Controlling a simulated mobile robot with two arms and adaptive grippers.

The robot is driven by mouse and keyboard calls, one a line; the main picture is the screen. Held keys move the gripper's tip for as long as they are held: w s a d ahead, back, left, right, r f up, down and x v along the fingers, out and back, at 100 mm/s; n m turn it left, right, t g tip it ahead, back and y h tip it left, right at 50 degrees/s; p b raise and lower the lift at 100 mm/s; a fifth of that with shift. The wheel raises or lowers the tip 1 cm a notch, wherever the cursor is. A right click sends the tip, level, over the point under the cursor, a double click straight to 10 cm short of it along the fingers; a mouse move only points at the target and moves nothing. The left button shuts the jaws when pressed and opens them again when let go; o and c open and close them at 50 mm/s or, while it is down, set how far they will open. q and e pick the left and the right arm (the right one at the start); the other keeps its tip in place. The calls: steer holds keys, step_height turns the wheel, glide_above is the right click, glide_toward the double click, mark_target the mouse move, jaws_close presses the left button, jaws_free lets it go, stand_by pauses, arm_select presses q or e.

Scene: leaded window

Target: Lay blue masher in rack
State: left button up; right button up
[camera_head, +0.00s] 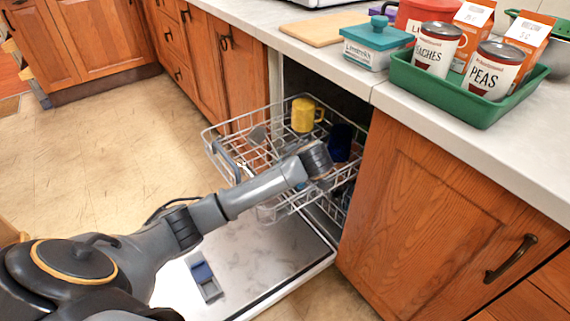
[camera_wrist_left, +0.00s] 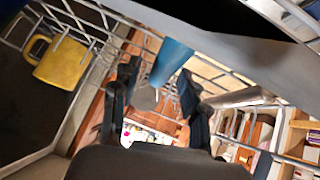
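The upper dishwasher rack (camera_head: 222,150) is pulled out, with its wires crossing the left wrist view (camera_wrist_left: 85,38). My left arm reaches over it; in the head view its wrist hides the gripper. In the left wrist view my left gripper (camera_wrist_left: 158,88) has its fingers apart, among the rack wires. A light blue tapered thing (camera_wrist_left: 172,60) shows near the fingertips, beside the right-hand finger; I cannot tell whether it is the masher. A grey rounded thing (camera_wrist_left: 147,99) shows between the fingers. My right gripper is not in view.
A yellow mug (camera_head: 303,115) and a dark blue mug (camera_head: 341,141) stand in the rack. The open dishwasher door (camera_head: 262,262) lies below. The counter holds a green tray (camera_head: 462,98) with cans, a teal-lidded box (camera_head: 375,45) and a cutting board (camera_head: 322,29).

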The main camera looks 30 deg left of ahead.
arm_select(q)
steer(key=shift+d+r, duration=0.1)
steer(key=shift+r, duration=0.1)
steer(key=p+v, duration=0.3)
steer(key=v, duration=0.8)
steer(key=shift+s+d+r, duration=0.2)
steer(key=shift+r, duration=0.1)
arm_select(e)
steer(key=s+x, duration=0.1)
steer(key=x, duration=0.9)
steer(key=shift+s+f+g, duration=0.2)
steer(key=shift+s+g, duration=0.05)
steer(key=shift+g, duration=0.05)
arm_select(q)
steer(key=shift+f, duration=0.1)
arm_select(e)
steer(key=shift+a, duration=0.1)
